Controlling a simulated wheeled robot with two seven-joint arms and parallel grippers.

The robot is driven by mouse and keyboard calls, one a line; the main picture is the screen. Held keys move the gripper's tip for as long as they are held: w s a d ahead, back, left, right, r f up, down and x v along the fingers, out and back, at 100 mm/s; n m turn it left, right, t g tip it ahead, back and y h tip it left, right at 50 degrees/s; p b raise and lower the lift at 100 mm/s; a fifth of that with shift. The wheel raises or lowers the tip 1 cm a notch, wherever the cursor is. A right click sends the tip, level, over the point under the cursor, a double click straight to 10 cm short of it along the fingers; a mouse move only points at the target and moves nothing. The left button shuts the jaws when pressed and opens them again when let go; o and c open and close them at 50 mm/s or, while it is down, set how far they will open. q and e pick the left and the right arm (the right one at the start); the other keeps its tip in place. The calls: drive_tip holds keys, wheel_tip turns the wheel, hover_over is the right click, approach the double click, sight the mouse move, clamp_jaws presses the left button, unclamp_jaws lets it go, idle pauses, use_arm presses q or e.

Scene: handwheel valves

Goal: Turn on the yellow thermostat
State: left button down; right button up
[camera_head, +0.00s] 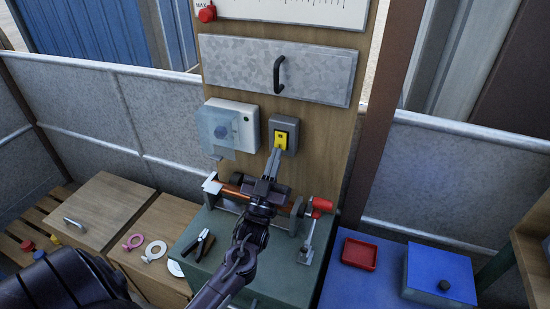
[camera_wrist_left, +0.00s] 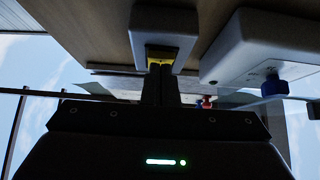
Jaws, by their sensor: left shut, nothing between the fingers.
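A small yellow switch plate (camera_head: 281,139) sits in a grey box (camera_head: 293,127) on the wooden panel. My left gripper (camera_head: 275,153) is shut and empty, with its fingertips at the lower part of the yellow plate. In the left wrist view the shut fingers (camera_wrist_left: 161,72) reach the yellow part (camera_wrist_left: 161,54) inside the box (camera_wrist_left: 165,22); whether they touch it I cannot tell. To the left on the panel is a white box (camera_head: 243,115) with a blue knob (camera_head: 222,133) behind a clear cover; this knob (camera_wrist_left: 274,85) also shows in the left wrist view. My right gripper is not in view.
A metal drawer front with a black handle (camera_head: 278,74) is above. Below are a copper pipe (camera_head: 236,191) and a red-handled valve (camera_head: 320,204) on a green bench. Pliers (camera_head: 203,245), a red tray (camera_head: 359,253) and a blue box (camera_head: 440,274) lie lower.

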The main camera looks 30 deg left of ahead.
use_arm(q)
drive_tip(key=b+v, duration=0.3)
drive_tip(key=v, duration=0.4)
drive_tip(key=shift+f, duration=0.45)
idle(0.7)
